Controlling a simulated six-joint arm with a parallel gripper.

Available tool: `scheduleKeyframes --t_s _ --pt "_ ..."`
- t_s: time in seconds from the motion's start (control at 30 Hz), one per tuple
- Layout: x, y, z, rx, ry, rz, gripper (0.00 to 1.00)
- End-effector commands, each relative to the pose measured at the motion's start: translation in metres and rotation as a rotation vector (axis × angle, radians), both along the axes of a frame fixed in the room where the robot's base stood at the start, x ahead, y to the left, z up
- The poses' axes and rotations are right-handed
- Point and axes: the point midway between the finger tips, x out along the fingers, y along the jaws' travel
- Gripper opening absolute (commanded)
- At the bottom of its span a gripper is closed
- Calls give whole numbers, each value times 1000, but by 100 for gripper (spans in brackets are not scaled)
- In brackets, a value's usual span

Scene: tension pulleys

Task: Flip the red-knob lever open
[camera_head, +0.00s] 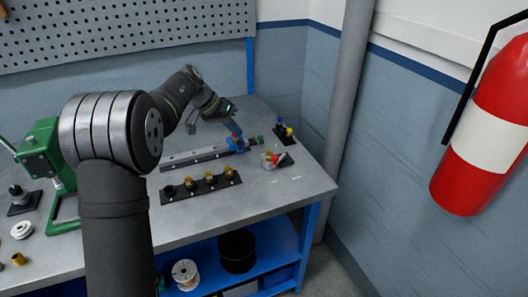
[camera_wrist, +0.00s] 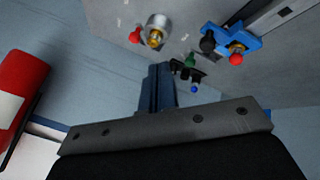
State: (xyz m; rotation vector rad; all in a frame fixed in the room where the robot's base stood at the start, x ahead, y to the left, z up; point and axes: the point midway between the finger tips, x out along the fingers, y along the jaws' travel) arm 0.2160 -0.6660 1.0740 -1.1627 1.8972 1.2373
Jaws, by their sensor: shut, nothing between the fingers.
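My gripper (camera_head: 233,128) is shut and empty, held above the bench near the far end of the rail. Its closed blue fingers show in the wrist view (camera_wrist: 160,72). A blue block (camera_head: 238,144) sits at the rail's end. In the wrist view this block (camera_wrist: 220,38) carries a black knob and a red knob (camera_wrist: 236,59). A second red knob (camera_wrist: 135,36) is beside a silver cylinder with a brass centre (camera_wrist: 157,30). That small unit (camera_head: 273,159) stands right of the block in the head view. The fingers are apart from both red knobs. I cannot tell which knob is on the lever.
A grey rail (camera_head: 196,158) runs left from the block. A black strip with several brass pieces (camera_head: 201,186) lies in front. A green press (camera_head: 42,155) is at left. The bench's front right is clear.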

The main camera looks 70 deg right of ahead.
Motion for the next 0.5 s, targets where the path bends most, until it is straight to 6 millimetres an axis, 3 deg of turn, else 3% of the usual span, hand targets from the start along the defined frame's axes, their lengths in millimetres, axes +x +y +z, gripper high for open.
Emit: scheduleKeyframes --t_s 0.27,0.5 --pt "-2 -1 -2 1 -2 -2 0" --pt "-16 -11 -27 4 -1 -4 0"
